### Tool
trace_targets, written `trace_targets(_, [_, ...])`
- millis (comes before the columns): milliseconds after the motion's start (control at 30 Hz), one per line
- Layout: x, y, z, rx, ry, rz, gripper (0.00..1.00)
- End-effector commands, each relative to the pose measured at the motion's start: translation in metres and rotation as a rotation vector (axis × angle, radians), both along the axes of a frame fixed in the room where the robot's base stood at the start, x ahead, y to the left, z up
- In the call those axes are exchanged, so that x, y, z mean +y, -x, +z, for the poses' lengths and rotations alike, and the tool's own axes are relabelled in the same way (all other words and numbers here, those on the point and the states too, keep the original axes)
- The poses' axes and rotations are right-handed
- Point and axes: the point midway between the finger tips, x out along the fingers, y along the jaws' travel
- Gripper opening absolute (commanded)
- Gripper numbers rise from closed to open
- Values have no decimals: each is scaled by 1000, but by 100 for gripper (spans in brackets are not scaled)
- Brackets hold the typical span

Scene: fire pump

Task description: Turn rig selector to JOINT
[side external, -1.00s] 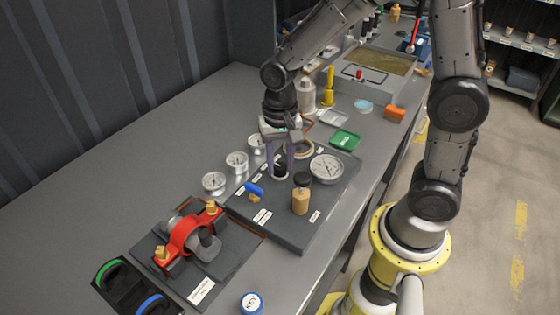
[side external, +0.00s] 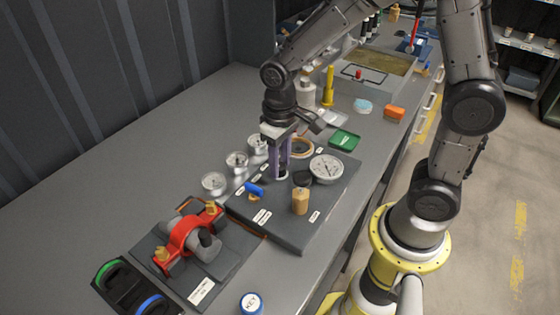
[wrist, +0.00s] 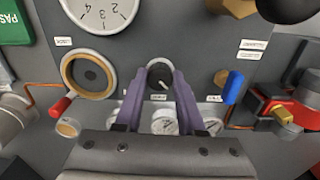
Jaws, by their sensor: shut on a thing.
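The rig selector appears to be the black knob (wrist: 158,79) on a pale round base in the wrist view, with a white pointer line on its face. My gripper (wrist: 160,76) has its two purple fingers on either side of this knob and is shut on it. In the side external view my gripper (side external: 281,174) points down onto the dark panel (side external: 282,230), and its fingers mostly hide the knob. A small label sits beside the knob, but its words are too small to read.
Several small gauges (side external: 237,163) line the panel's left. The bench at left is clear.

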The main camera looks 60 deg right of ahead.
Motion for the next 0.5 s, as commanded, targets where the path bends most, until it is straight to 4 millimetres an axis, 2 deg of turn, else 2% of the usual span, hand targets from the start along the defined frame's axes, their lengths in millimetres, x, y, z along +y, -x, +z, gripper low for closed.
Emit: trace_targets(500, [0, -1, 2, -4, 0, 68, 0])
